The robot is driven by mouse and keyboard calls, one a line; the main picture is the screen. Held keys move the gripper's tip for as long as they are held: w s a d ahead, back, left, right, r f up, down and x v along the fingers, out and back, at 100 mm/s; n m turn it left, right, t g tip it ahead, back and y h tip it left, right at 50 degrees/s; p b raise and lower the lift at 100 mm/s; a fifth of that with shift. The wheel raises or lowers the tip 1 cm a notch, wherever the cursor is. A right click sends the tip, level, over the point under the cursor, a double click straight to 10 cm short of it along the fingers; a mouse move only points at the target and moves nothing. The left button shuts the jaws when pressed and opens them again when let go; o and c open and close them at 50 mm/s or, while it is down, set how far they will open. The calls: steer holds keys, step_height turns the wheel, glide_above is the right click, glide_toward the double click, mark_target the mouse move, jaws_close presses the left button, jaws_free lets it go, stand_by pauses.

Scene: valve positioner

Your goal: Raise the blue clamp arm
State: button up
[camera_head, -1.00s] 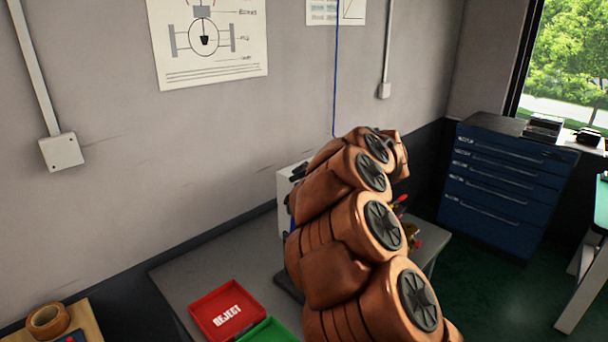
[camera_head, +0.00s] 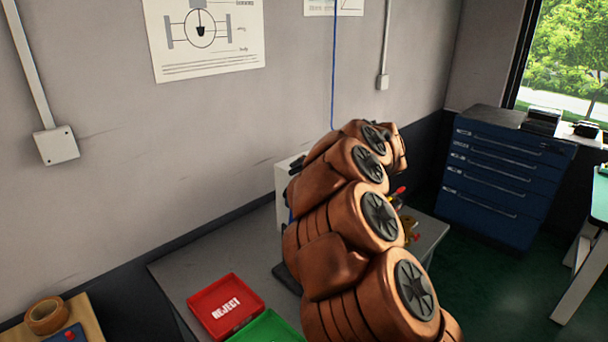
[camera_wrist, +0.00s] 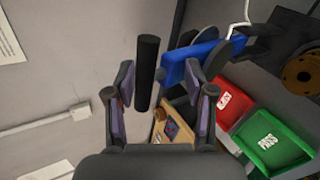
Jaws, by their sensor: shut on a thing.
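In the wrist view the blue clamp arm (camera_wrist: 200,60) lies at upper right, a blue bar next to dark grey round parts. A black cylindrical handle (camera_wrist: 147,72) stands upright in the picture, between the fingers of my gripper (camera_wrist: 162,98). My gripper is shut on this handle, though the contact with the pads is not clear. How the handle joins the blue arm cannot be made out.
A red REJECT tray (camera_head: 226,306) and a green tray (camera_head: 268,328) sit on the grey bench (camera_head: 185,265). The wrist view shows the green one marked PASS (camera_wrist: 268,142). A blue drawer cabinet (camera_head: 505,185) stands at right. The wall is behind the bench.

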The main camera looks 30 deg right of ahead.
steer(key=shift+r, duration=0.1)
steer(key=v, duration=1.2)
stand_by(0.4)
